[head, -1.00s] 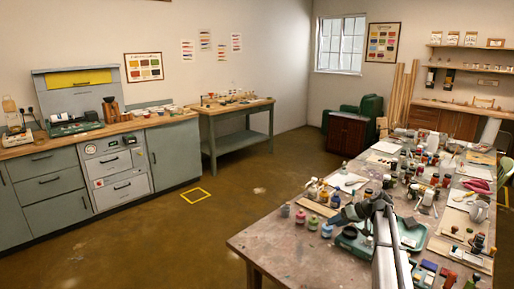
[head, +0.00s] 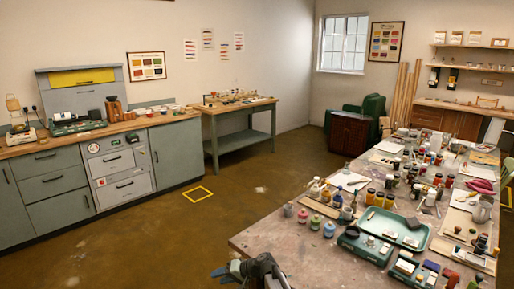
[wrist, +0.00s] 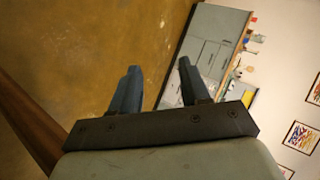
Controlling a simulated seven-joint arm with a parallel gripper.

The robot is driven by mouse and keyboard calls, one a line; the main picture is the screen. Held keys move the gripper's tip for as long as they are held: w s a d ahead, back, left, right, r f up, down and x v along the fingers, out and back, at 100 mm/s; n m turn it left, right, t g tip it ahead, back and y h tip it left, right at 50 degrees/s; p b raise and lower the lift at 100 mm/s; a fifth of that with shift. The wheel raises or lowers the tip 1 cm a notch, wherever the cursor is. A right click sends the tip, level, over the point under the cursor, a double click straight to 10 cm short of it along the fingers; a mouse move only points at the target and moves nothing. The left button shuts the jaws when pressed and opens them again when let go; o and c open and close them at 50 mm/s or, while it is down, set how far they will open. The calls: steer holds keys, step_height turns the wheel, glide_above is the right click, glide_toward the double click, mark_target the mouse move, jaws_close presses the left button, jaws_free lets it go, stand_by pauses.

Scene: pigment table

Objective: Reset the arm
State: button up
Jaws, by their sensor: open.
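My gripper (wrist: 157,85) shows in the wrist view with its two blue-grey fingers spread apart and nothing between them. Past the fingertips there is brown floor and the grey cabinets (wrist: 215,45). In the head view my gripper (head: 222,271) is at the bottom, left of the near corner of the cluttered worktable (head: 285,245) and in front of the floor. Its fingers point left, and part of the arm is cut off by the lower edge.
A grey-green bench (head: 240,148) stands against the far wall.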

steer(key=s+f+m+h, duration=0.2)
steer(key=s+f, duration=0.5)
steer(key=f, duration=0.7)
steer(key=s+d+f+g+h, duration=0.2)
steer(key=s+d+f+h, duration=0.1)
steer(key=s+d+f, duration=0.6)
steer(key=s+d+f+g+h, duration=0.2)
steer(key=s+d, duration=0.5)
steer(key=s, duration=0.4)
steer(key=s+d+f+g+h, duration=0.1)
steer(key=s+d+g+h, duration=0.1)
steer(key=s+d, duration=0.5)
steer(key=s+d+f+n+g+h, duration=0.1)
steer(key=s+d, duration=0.6)
steer(key=s, duration=0.9)
steer(key=shift+s+d+f+g+h, duration=0.35)
steer(key=shift+f+g+h, duration=0.5)
steer(key=shift+g, duration=0.25)
